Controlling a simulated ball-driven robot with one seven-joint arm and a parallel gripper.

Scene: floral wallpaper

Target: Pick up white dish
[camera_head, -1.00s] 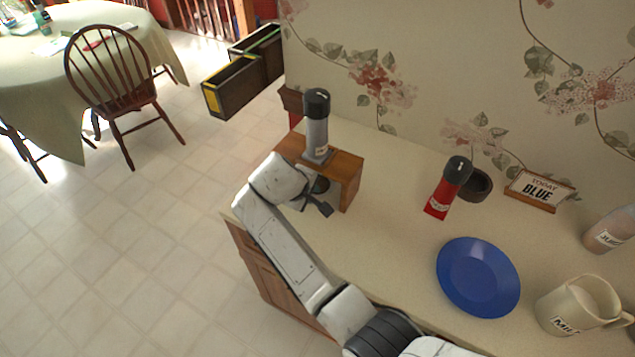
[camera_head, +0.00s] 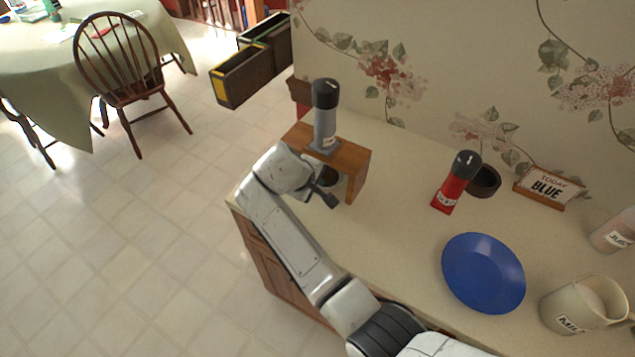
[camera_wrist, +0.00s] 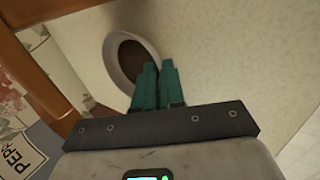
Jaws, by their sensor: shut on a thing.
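The white dish (camera_wrist: 110,62) shows in the wrist view as a pale oval rim around a brown inside. My gripper (camera_wrist: 155,70) has teal fingers, close together and shut on the near rim of the dish. The fingers cover part of that rim. In the head view my gripper (camera_head: 328,194) is low at the front opening of the small wooden stand (camera_head: 357,160). The dish cannot be clearly made out there, behind my wrist and under the stand.
A grey shaker (camera_head: 325,118) stands on the stand, close above my wrist. A red shaker (camera_head: 452,187), dark bowl (camera_head: 486,181), blue plate (camera_head: 483,272), milk pitcher (camera_head: 575,305) and sign (camera_head: 548,187) are to the right. The counter (camera_head: 400,225) between is clear.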

